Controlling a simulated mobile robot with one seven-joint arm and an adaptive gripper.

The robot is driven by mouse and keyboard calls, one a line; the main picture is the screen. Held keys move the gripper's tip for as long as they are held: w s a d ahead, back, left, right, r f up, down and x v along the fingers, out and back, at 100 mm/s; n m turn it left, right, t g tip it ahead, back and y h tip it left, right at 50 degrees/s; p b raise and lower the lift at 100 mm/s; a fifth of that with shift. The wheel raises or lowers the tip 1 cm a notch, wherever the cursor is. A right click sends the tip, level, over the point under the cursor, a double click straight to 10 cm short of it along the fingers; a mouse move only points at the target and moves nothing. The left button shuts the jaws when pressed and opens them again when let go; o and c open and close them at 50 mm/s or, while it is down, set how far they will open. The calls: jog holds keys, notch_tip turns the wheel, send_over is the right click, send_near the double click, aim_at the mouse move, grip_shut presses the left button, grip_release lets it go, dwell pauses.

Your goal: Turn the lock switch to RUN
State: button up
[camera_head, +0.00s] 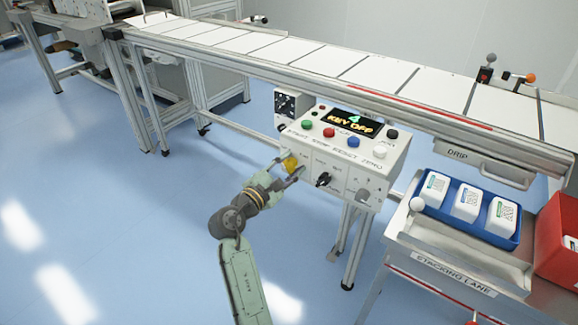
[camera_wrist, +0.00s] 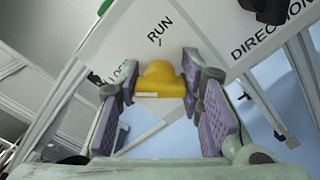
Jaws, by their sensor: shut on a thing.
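The yellow lock switch (camera_head: 290,164) is on the front of the white control box (camera_head: 372,165), at its left end. In the wrist view the yellow switch knob (camera_wrist: 160,79) sits between my finger pads, below the printed word RUN; the word LOCK, partly hidden, is to its left. My gripper (camera_head: 283,171) is shut on the knob, with the purple pads (camera_wrist: 165,95) on both sides of it. The box's display (camera_head: 352,122) reads KEY OFF with a 4 above. I cannot tell exactly which label the knob points to.
A black knob (camera_head: 323,179) and a grey switch (camera_head: 363,194) are right of the lock switch. Coloured buttons line the box top. The conveyor (camera_head: 290,50) runs behind. A blue tray (camera_head: 457,227) of white containers stands right. Floor at left is clear.

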jog(key=m+b, duration=0.1)
jog(key=m, duration=0.2)
jog(key=m+b, duration=0.1)
jog(key=shift+f+m+b, duration=0.25)
jog(key=shift+m+b, duration=0.05)
jog(key=shift+m, duration=0.1)
jog(key=m+b, duration=0.3)
jog(key=m, duration=0.1)
jog(key=shift+f+m, duration=0.15)
jog(key=shift+m, duration=0.15)
jog(key=m+b, duration=0.3)
jog(key=m, duration=0.1)
jog(key=shift+f+b, duration=0.1)
jog(key=shift+b, duration=0.2)
jog(key=shift+m+b, duration=1.55)
jog(key=shift+m, duration=0.75)
jog(key=o, duration=1.2)
jog(key=shift+a, duration=0.1)
